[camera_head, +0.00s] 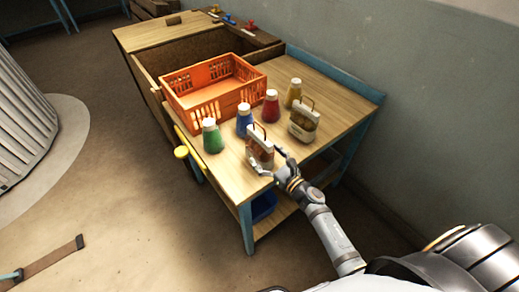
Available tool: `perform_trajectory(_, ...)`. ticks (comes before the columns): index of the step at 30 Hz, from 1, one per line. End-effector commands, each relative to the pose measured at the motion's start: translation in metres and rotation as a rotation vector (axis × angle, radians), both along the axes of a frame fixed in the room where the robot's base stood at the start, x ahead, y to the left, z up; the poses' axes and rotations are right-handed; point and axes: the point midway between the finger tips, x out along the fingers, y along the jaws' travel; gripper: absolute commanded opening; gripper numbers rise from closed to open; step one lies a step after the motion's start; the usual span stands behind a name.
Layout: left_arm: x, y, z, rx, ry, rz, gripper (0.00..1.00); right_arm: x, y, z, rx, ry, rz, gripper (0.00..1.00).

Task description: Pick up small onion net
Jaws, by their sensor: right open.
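Two small bags with brown loop handles and brownish contents stand upright on the wooden table. The front bag (259,149) is near the table's front edge. The other bag (303,122) stands farther back to the right. I cannot tell from their look which is the small onion net. My right gripper (268,164) is open at the near side of the front bag. One finger is at the bag's lower left and the other at its right; contact is unclear. My left gripper is out of view.
An orange crate (196,103) stands behind, looking empty. Green (212,138), blue (244,122), red (271,108) and yellow (293,94) bottles stand close around the bags. A wall is on the right. Some tabletop to the right is bare.

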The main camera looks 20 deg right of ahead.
Motion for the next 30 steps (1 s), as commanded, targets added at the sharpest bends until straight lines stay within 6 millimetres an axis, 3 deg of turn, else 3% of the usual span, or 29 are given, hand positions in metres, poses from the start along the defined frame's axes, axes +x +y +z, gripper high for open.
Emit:
perform_trajectory(6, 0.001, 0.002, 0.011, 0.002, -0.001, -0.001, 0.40, 0.030, 0.012, 0.001, 0.003, -0.001, 0.000, 0.86)
perform_trajectory(14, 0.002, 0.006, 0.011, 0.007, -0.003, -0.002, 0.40, 0.032, 0.013, -0.001, 0.001, -0.001, 0.000, 0.84)
perform_trajectory(30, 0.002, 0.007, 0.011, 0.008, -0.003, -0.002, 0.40, 0.032, 0.013, -0.001, 0.001, -0.001, 0.000, 0.11)
